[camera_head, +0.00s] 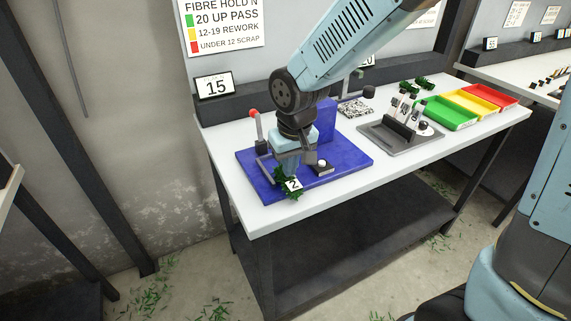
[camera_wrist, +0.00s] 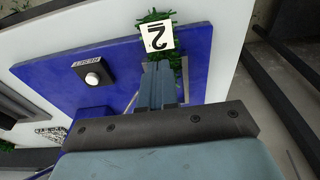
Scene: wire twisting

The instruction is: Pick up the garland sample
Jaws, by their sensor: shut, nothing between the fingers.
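The garland sample (camera_head: 282,182) is a green, tinsel-like strand with a white tag marked 2 (camera_head: 293,185). It is at the front edge of a blue base plate (camera_head: 345,158) on the white table. My gripper (camera_head: 290,170) is shut and empty, pointing down over the plate right by the garland. In the wrist view my gripper (camera_wrist: 158,70) has its fingers together. Whether the fingers touch the garland I cannot tell.
A red-knobbed lever (camera_head: 254,113) stands on the blue plate's left, and a white reset button (camera_head: 322,163) to the right of the garland. A grey tool tray (camera_head: 378,134) and green (camera_head: 452,113), yellow (camera_head: 474,103) and red (camera_head: 493,95) bins stand to the right. The table's front edge is close.

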